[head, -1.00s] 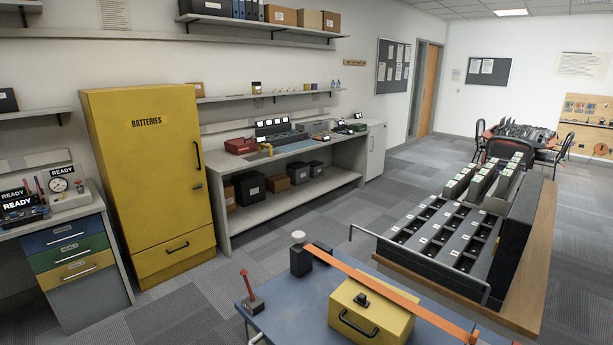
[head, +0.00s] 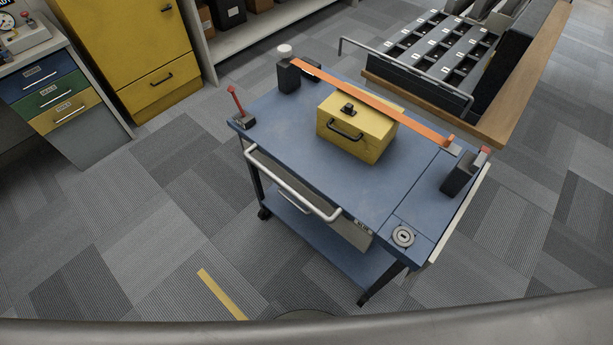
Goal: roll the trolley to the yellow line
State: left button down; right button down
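The blue trolley (head: 283,151) stands on the carpet in the middle of the head view, with a silver push handle (head: 291,184) on its near left side. A yellow box (head: 355,127) with a black handle sits on its top under an orange bar (head: 375,103). A red lever (head: 238,105) stands at the trolley's left corner. The yellow line (head: 221,294) is a short strip on the floor at the lower left, apart from the trolley and nearer to me. Neither of my grippers is in view.
A wooden-edged bench (head: 490,131) with a slotted rack (head: 437,50) stands just behind the trolley at the upper right. A yellow cabinet (head: 134,52) and a drawer unit (head: 60,95) stand at the left. Carpet around the yellow line is clear.

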aim_at(416, 186)
jog(key=k, duration=1.2)
jog(key=z, duration=0.85)
jog(key=i, duration=0.6)
jog(key=z, duration=0.1)
